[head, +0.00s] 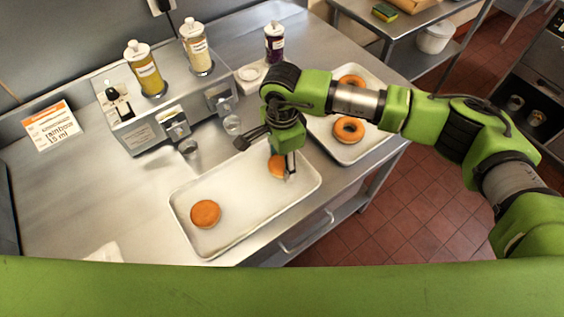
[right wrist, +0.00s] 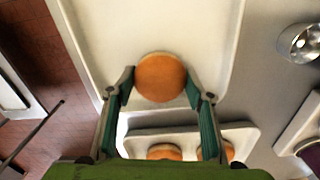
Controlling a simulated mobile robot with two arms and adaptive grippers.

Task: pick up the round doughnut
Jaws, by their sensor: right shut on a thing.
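A round doughnut without a hole (head: 276,167), golden brown, is at the right end of the near tray (head: 238,195). My right gripper (head: 283,166) reaches down over it, and its fingers partly hide it in the head view. In the right wrist view, the same doughnut (right wrist: 161,77) sits between the two fingertips of my right gripper (right wrist: 160,86), which is shut on it. I cannot tell whether it is clear of the tray. A second round doughnut (head: 205,214) lies at the left end of the same tray. My left gripper is not in view.
Ring doughnuts (head: 348,130) lie on another tray (head: 366,150) to the right. A metal dispenser (head: 165,100) with yellow (head: 146,75) and cream (head: 196,50) bottles stands behind the near tray. A small metal cup (head: 189,149) is under a spout. The left counter is mostly clear.

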